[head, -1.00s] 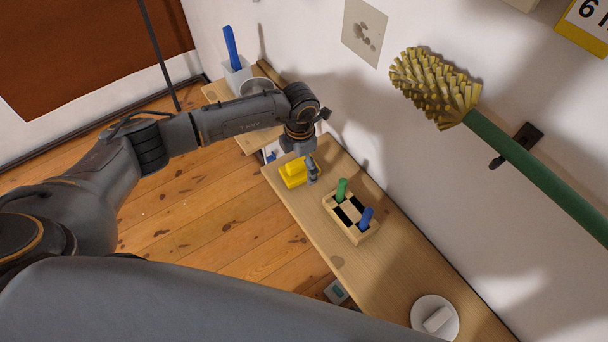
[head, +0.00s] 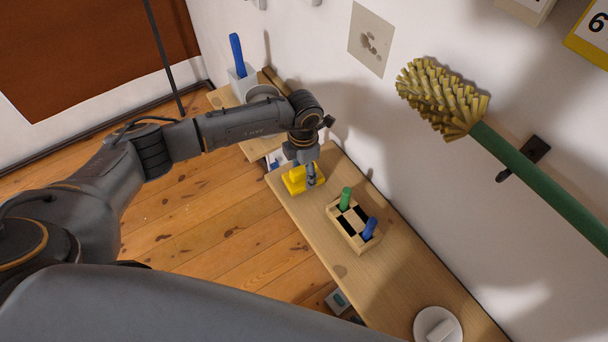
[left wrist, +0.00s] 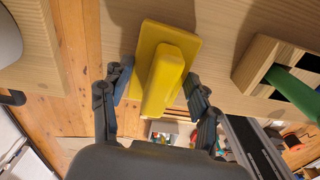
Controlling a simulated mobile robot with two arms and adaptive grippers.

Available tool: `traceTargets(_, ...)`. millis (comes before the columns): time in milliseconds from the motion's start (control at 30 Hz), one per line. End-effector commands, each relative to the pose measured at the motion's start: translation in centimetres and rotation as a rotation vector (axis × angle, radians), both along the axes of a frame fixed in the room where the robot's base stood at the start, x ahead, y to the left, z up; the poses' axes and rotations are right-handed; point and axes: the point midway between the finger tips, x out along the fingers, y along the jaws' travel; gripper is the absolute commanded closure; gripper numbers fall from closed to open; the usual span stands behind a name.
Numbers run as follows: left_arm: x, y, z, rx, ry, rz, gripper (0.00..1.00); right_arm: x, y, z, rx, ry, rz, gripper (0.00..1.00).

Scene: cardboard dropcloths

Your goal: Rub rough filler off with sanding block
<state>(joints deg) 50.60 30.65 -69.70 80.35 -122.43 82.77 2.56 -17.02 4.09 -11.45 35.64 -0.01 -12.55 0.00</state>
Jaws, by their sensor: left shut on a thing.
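The yellow sanding block (head: 292,182), with a raised grip along its top, is at the far end of the wooden shelf (head: 405,290). Rough grey filler (head: 371,41) shows on a pale square patch (head: 359,57) on the wall. My right gripper is out of view.
A wooden holder (head: 342,233) with a green and a blue handle stands on the shelf near the block. A white dish (head: 421,326) with a pale block is at the near end. A green-handled yellow brush (head: 442,98) crosses the wall at the right.

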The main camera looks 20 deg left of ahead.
Motion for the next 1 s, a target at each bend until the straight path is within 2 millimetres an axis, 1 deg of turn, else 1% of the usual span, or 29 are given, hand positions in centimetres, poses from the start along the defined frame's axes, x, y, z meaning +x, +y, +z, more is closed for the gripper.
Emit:
traceTargets(33, 0.1, 0.0, 0.7, -0.001, -0.002, 0.0, 0.8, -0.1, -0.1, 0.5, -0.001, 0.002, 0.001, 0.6)
traceTargets(100, 0.1, 0.0, 1.3, -0.001, -0.002, 0.0, 0.8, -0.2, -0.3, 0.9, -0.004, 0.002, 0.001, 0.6)
traceTargets(400, 0.0, 0.0, 3.7, -0.001, -0.001, 0.0, 0.8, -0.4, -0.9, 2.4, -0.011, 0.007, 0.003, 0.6)
traceTargets(700, 0.1, 0.0, 6.1, -0.001, -0.002, 0.001, 0.8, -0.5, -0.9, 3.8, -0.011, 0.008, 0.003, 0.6)
traceTargets(800, 0.1, 0.0, 6.6, 0.0, -0.001, 0.001, 0.8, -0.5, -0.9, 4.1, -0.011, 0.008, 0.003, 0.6)
traceTargets(1000, 0.1, 0.0, 6.5, 0.0, -0.001, 0.001, 0.8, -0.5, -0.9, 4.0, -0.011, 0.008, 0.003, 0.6)
